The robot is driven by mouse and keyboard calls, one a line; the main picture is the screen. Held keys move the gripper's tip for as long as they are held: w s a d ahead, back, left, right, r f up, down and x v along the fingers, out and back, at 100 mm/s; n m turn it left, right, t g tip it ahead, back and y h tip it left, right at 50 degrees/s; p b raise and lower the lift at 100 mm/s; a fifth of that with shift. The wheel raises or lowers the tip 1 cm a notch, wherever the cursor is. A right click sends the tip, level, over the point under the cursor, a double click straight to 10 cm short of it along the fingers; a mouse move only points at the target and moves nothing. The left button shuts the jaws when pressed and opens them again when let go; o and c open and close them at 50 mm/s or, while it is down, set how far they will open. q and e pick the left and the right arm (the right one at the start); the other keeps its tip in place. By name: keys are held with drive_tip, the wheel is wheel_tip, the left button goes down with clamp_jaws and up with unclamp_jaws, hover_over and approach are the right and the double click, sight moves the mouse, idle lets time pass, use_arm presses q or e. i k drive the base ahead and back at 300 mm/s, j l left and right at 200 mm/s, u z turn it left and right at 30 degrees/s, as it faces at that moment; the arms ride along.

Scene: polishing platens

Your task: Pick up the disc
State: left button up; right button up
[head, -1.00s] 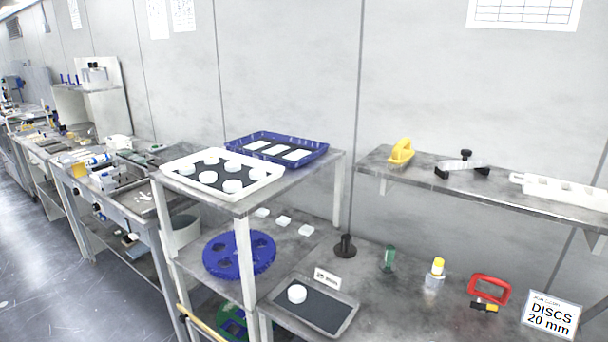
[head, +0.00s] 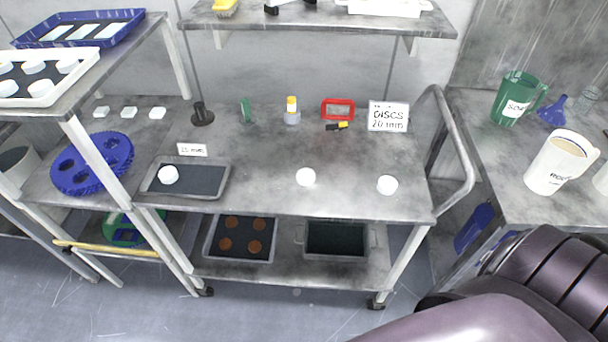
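Several white discs are in the head view, and I cannot tell which one the task means. One white disc (head: 168,175) lies on a dark-lined grey tray (head: 222,190) on the left of the middle shelf. A second white disc (head: 306,177) lies on the bare metal near the shelf's middle. A third white disc (head: 387,185) lies near the shelf's right end. More discs sit in a white tray (head: 88,66) at the upper left. Neither gripper shows; only part of my dark arm is at the lower right.
A green jug (head: 515,98) and white jug (head: 560,160) stand right. The shelf's front middle is mostly clear.

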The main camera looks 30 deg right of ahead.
sight(386, 185)
drive_tip(key=z, duration=1.6)
